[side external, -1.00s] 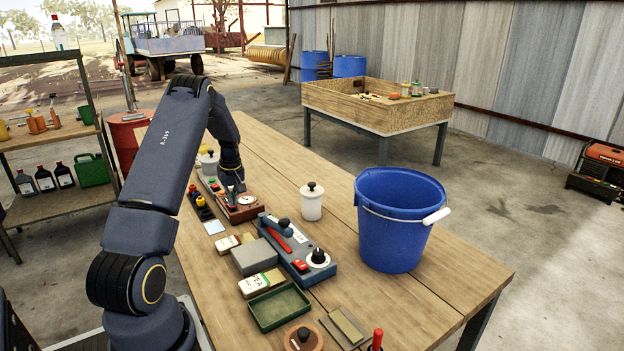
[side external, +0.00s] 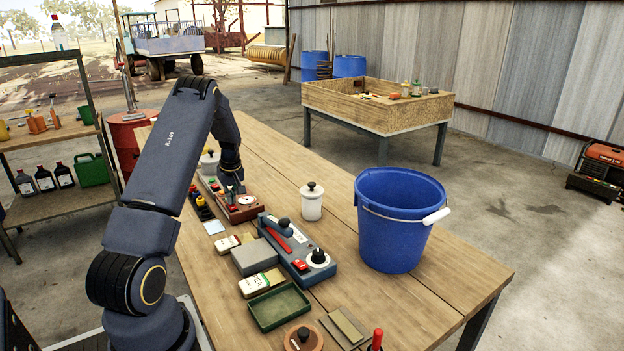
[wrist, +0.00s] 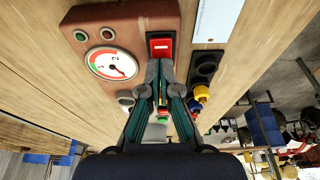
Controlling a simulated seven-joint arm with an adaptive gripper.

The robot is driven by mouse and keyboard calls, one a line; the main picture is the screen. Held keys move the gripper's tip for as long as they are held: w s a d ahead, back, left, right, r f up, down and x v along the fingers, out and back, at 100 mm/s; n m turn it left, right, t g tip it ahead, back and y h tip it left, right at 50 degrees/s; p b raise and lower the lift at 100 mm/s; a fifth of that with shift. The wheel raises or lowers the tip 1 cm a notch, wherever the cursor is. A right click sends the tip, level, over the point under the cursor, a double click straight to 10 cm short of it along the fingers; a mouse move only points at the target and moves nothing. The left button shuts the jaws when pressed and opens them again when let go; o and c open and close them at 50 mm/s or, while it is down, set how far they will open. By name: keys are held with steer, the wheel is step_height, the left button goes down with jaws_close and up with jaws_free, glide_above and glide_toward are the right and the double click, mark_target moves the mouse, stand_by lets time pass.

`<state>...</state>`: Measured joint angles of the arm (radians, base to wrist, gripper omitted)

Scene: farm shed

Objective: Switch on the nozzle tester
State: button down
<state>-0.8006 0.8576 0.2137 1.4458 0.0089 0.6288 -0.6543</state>
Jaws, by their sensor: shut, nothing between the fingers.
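A reddish-brown box with a round gauge (wrist: 112,63), which may be the nozzle tester, is in the wrist view. It carries a red rocker switch (wrist: 160,46) and two small round lamps, and no name can be read on it. The same box (side external: 245,213) lies on the bench in the side view, partly hidden by my gripper (side external: 234,190). My gripper (wrist: 161,68) is shut and empty. Its fingertips are at the lower edge of the red switch in the wrist view; whether they touch it I cannot tell. The switch's position is unclear.
A blue-grey device (side external: 290,248) with a red lever, red switch and dial lies nearer on the bench. A white lidded jar (side external: 311,204) and blue bucket (side external: 399,220) stand to the right.

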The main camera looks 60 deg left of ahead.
stand_by(0.3)
steer(key=shift+r, duration=0.35)
steer(key=d+v, duration=0.2)
steer(key=v, duration=1)
steer(key=shift+d, duration=0.5)
